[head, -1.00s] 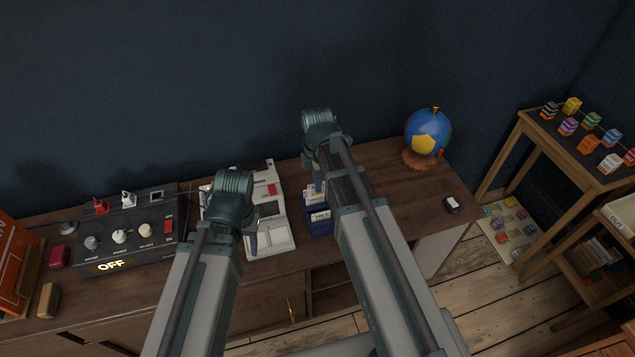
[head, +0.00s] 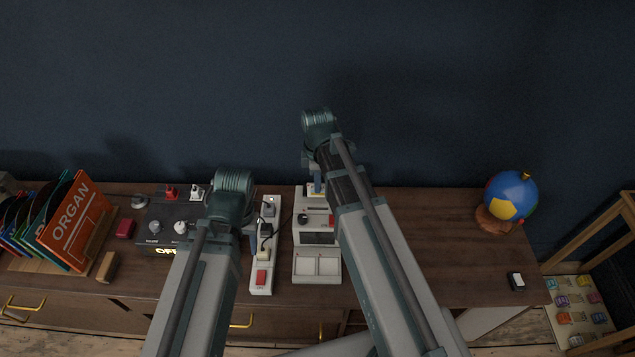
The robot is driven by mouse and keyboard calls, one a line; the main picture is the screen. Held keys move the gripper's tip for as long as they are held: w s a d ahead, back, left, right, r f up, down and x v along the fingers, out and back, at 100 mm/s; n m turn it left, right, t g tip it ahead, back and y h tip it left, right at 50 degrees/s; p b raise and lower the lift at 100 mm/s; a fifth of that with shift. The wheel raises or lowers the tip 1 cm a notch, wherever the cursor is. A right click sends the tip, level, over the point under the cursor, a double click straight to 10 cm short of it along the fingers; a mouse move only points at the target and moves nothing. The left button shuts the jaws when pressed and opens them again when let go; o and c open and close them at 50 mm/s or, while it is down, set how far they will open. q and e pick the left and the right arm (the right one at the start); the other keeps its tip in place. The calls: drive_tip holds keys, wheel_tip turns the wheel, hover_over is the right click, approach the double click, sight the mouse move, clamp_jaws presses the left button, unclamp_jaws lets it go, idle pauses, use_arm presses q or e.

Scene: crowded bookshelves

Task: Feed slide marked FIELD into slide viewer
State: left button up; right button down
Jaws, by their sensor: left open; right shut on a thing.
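I cannot tell whether the slide touches the viewer. My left gripper (head: 252,241) is open and empty, pointing down by the white power strip (head: 263,250), left of the viewer.
The black control box (head: 170,216) with knobs stands left of the power strip. Orange and other record sleeves (head: 72,222) stand further left. A blue globe (head: 511,196) and a small black-and-white item (head: 516,281) are at the right. The cabinet top (head: 430,235) is clear between viewer and globe.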

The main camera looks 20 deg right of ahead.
drive_tip(key=shift+f, duration=0.1)
wheel_tip(320, 180, down, 8)
drive_tip(key=b, duration=0.8)
drive_tip(key=shift+f+b, duration=0.25)
drive_tip(key=shift+b, duration=0.1)
idle(0.4)
drive_tip(key=c, duration=0.9)
unclamp_jaws()
drive_tip(key=shift+c, duration=0.2)
drive_tip(key=shift+r, duration=0.15)
wheel_tip(320, 180, up, 14)
drive_tip(key=p, duration=1.4)
drive_tip(key=shift+f, duration=0.2)
